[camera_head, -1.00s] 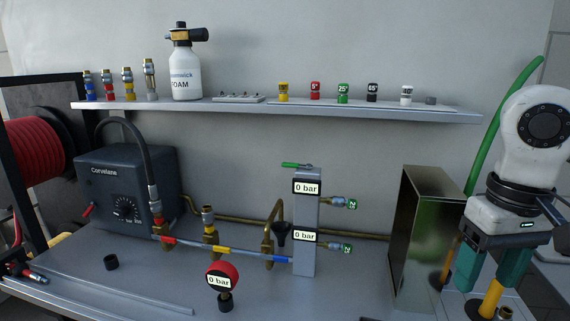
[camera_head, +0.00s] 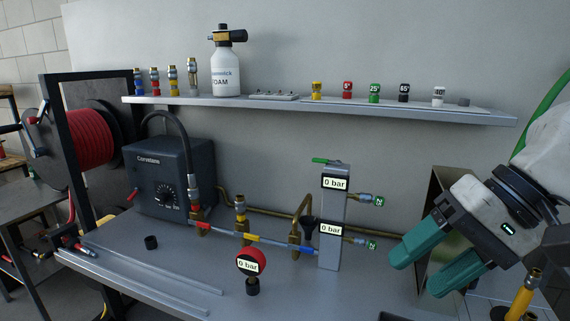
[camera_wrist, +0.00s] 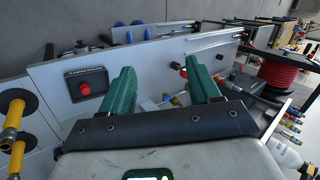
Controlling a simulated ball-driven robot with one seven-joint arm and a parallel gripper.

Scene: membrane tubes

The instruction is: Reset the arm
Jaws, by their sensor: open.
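My gripper (camera_head: 418,270) is at the right of the head view, tilted with its two green fingers pointing down and left. The fingers stand apart with nothing between them. It is in front of a shiny metal box (camera_head: 438,184) and partly hides it. In the wrist view my gripper (camera_wrist: 163,88) shows both green fingers spread, with a grey panel and some fittings beyond them.
A grey post with two "0 bar" displays (camera_head: 333,250) stands left of my gripper. A red-topped gauge (camera_head: 251,262) stands on the bench. A yellow-handled fitting (camera_head: 520,297) is below right. A shelf (camera_head: 300,103) holds several couplings, nozzles and a foam bottle (camera_head: 227,70).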

